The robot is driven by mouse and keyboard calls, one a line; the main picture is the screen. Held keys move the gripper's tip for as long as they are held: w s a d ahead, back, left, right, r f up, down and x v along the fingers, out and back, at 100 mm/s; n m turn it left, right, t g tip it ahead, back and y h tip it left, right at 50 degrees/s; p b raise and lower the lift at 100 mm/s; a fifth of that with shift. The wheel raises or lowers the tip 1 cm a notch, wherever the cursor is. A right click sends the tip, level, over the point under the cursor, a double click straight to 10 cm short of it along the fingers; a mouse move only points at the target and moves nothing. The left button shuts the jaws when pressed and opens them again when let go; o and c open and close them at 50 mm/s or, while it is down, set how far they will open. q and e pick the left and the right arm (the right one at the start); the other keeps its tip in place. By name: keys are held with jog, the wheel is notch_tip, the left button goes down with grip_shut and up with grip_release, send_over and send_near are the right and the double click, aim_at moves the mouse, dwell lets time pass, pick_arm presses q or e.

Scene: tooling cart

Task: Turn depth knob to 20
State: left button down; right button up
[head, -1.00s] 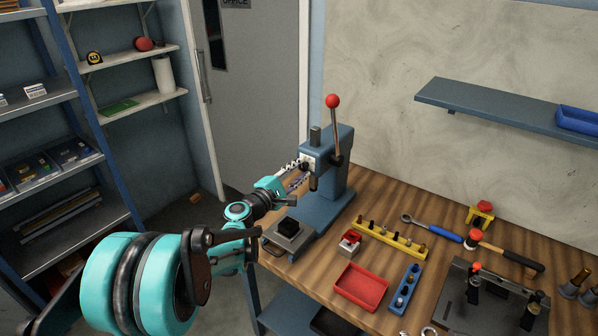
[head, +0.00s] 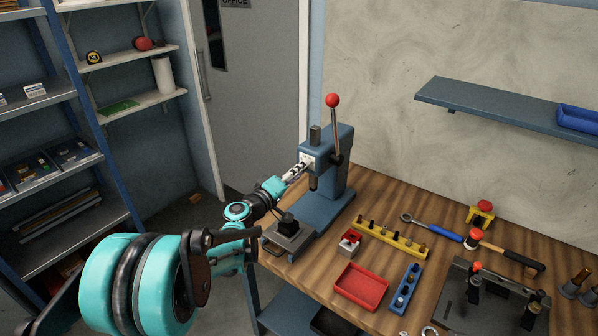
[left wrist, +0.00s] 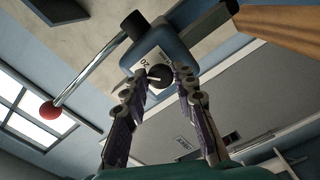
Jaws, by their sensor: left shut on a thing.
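The blue arbor press (head: 333,180) stands at the table's left end. A white dial plate (head: 307,158) is on its front face; the plate also shows in the left wrist view (left wrist: 150,61), with "20" readable in turned figures. The black depth knob (left wrist: 161,76) sits in front of this plate, with a white pointer mark on its left in the wrist view. My left gripper (head: 300,168) is shut on the knob, with one fingertip on each side (left wrist: 162,73). In the head view its fingers hide the knob. My right gripper is not in view.
The red-ball lever (head: 333,101) rises from the press's upper right. A red tray (head: 361,287), a yellow rack (head: 391,238) and tools lie to the right.

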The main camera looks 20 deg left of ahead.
pick_arm(q)
jog(key=shift+f+m, duration=0.1)
jog(key=shift+m, duration=1.6)
jog(key=c, duration=1.2)
grip_release()
jog(key=v, duration=1.2)
